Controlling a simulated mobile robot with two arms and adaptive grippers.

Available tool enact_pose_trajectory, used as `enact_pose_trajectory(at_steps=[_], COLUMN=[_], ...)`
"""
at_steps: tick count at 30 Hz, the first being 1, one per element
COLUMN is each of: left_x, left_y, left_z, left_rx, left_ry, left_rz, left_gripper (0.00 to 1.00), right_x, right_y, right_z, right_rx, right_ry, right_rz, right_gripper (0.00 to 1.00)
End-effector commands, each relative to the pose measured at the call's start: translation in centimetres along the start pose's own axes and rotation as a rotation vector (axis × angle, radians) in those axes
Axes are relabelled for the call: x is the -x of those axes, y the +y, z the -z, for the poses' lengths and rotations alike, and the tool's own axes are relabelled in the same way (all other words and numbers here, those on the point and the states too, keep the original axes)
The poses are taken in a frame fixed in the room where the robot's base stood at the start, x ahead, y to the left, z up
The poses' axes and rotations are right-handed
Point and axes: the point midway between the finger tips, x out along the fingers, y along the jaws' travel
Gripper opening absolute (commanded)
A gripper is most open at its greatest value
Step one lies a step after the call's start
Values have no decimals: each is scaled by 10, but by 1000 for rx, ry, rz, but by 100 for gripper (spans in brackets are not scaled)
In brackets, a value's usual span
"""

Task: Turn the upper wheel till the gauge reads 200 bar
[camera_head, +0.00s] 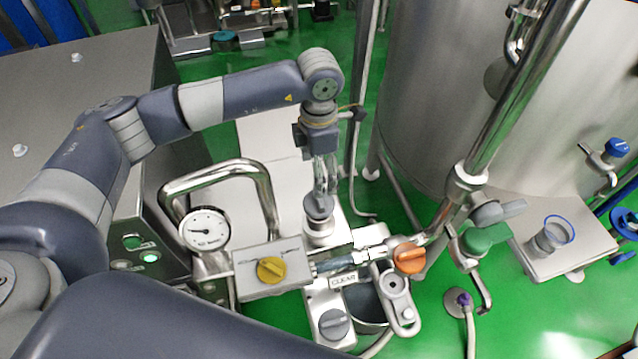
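The round white gauge (205,229) stands left of centre beside a bent steel pipe. Its needle points to the left; its numbers are too small to read. My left gripper (320,190) points down, its fingers directly above or at a grey round knob (318,208) on a pale fitting. This knob may be the upper wheel, but I cannot be sure. I cannot tell whether the fingers touch it or how far apart they are. A second grey knob (334,323) sits lower down, near a label reading CLEAR (343,281). My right gripper is not in view.
A steel box with a yellow knob (270,269) stands right of the gauge. An orange knob (409,257) and a green valve handle (484,237) lie further right. A large steel tank (450,110) fills the upper right.

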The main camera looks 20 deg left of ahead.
Motion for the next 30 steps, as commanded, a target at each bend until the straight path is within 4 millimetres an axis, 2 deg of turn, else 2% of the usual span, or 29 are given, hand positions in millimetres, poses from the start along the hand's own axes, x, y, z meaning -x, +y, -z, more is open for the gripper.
enact_pose_trajectory(at_steps=[3,6,12,18,26,27,30], left_x=[-21,-40,-73,-89,-91,-91,-90], left_y=[-2,-2,-2,-1,-1,-1,-1], left_z=[1,0,0,-1,-1,-1,-1], left_rx=[0,0,1,0,0,0,0], left_ry=[5,3,1,-2,-2,-2,-2], left_rz=[6,6,6,4,3,4,4], left_gripper=[77,77,77,77,77,72,49], right_x=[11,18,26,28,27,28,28], right_y=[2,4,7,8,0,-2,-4], right_z=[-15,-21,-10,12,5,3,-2], right_rx=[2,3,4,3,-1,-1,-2], right_ry=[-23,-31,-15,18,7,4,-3], right_rz=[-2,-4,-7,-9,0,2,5], right_gripper=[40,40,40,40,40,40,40])
